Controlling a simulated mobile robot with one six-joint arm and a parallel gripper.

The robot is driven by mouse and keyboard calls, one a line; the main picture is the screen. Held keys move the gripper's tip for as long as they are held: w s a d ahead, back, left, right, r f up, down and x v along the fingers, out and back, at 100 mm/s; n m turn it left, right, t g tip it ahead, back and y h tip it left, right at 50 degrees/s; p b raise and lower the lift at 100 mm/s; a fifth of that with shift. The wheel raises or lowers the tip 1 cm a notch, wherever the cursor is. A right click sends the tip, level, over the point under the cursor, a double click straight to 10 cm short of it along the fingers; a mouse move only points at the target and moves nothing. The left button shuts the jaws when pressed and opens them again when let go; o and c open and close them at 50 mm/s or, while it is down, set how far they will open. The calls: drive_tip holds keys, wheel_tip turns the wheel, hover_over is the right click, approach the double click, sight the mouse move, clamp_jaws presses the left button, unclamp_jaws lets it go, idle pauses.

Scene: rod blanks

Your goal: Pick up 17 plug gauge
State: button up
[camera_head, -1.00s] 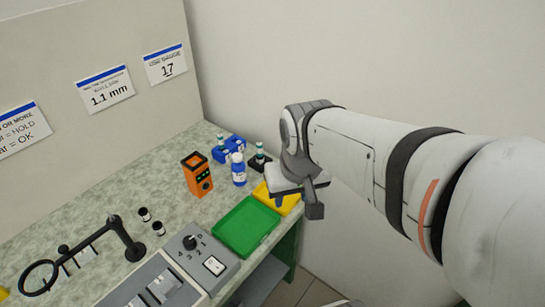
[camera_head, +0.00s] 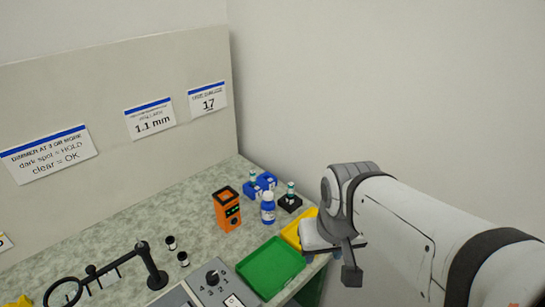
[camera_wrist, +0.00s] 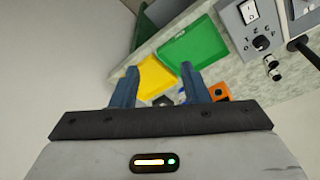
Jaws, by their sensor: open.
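Small gauges with pale teal tops stand at the back of the bench in the head view. One gauge (camera_head: 253,177) is by the blue blocks (camera_head: 269,179), and another gauge (camera_head: 291,188) stands upright in a black base (camera_head: 290,204). Their markings are too small to read, so I cannot tell which is the 17 plug gauge. A wall sign (camera_head: 208,101) reads 17. My gripper (camera_wrist: 160,74) is open in the wrist view, with nothing between its fingers. It is near the yellow tray (camera_head: 291,235), apart from the gauges. Its fingers partly hide the bench items behind them.
A blue-and-white bottle (camera_head: 268,208) and an orange device (camera_head: 227,209) stand near the gauges. A green tray (camera_head: 270,268) is in front of them. A magnifier arm (camera_head: 153,268), black-and-white cylinders (camera_head: 171,243) and a control box (camera_head: 213,285) stand left.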

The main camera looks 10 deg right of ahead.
drive_tip(key=shift+o, duration=0.5)
drive_tip(key=m+t+y+b, duration=0.1)
drive_tip(key=m+t+b, duration=0.1)
drive_tip(key=m, duration=3)
hover_over(292, 184)
drive_tip(key=s, duration=0.2)
drive_tip(key=f, duration=1)
drive_tip(key=shift+w+d+f, duration=0.1)
drive_tip(key=shift+w+d, duration=0.1)
drive_tip(key=shift+d, duration=0.1)
drive_tip(key=x, duration=0.6)
drive_tip(key=shift+s+a+f, duration=0.15)
drive_tip(key=shift+s+f, duration=0.05)
drive_tip(key=shift+f, duration=0.2)
drive_tip(key=shift+c, duration=0.4)
